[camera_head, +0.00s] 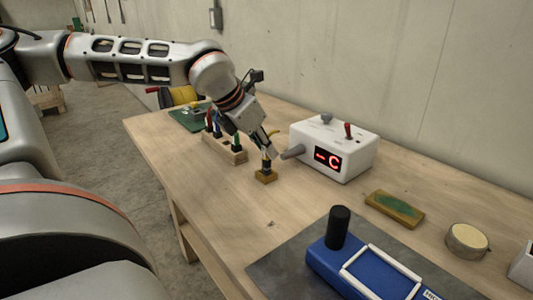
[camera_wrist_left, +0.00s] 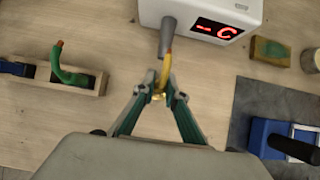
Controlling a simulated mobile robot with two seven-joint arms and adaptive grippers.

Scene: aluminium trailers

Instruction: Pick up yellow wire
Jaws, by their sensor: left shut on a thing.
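The yellow wire (camera_wrist_left: 166,65) shows as a short curved yellow piece between my left fingertips in the left wrist view. In the head view the wire (camera_head: 266,163) is small and partly hidden by my gripper, just above a small wooden block (camera_head: 266,177). My left gripper (camera_wrist_left: 162,88) is shut on the wire, its fingers angled inward to it. In the head view the gripper (camera_head: 269,152) points down beside the white box's grey nozzle. I cannot tell whether the wire still touches the block. My right gripper is not in view.
A white box (camera_head: 350,145) with a red display and grey nozzle (camera_head: 293,152) stands close right of my gripper. A sponge (camera_head: 394,210), a round tin (camera_head: 466,240) and a blue device (camera_head: 325,262) lie to the right.

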